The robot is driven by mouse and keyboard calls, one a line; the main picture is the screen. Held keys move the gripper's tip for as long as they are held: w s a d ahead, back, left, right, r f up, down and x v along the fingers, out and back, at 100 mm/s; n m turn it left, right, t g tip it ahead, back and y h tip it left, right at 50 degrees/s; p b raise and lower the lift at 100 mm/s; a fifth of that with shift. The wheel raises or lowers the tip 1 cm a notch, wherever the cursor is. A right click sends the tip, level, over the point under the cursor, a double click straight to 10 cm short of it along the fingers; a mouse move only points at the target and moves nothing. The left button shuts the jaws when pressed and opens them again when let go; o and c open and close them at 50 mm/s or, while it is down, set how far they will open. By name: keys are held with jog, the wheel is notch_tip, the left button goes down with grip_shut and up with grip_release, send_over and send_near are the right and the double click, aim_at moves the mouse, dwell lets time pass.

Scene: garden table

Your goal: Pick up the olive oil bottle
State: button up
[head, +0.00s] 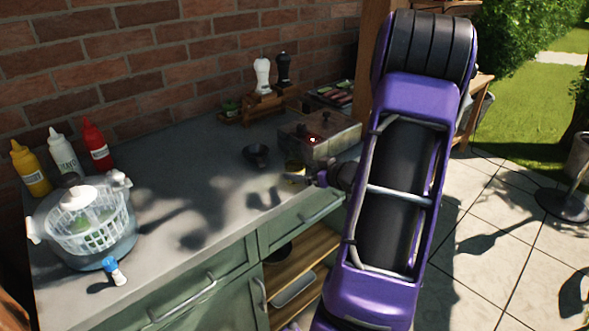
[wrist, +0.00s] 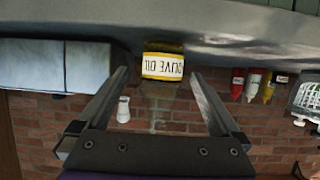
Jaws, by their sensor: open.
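The olive oil bottle (wrist: 163,67) shows upside down in the wrist view, with a yellow and white label and a faint, see-through upper part. In the head view its yellowish label (head: 295,168) shows on the grey counter, close to my gripper (head: 309,180). My gripper in the wrist view (wrist: 160,76) is open, with one finger on each side of the bottle in the picture. I see no finger touching it. I cannot tell exactly how deep the bottle sits between the fingers.
A dark small bowl (head: 257,155) lies left of the bottle. A grey box (head: 335,137) stands just behind it. White (head: 262,75) and black (head: 284,68) mills stand on a wooden rack. Sauce bottles and a salad spinner (head: 85,222) are at the left. The middle counter is clear.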

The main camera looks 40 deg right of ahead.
aim_at(288, 165)
jog(key=shift+b+x, duration=0.35)
jog(key=shift+x, duration=3.1)
jog(key=shift+a+r, duration=0.1)
jog(key=shift+r, duration=0.15)
jog(key=c, duration=1.6)
jog(key=shift+w+r, duration=0.1)
jog(key=shift+r, duration=0.05)
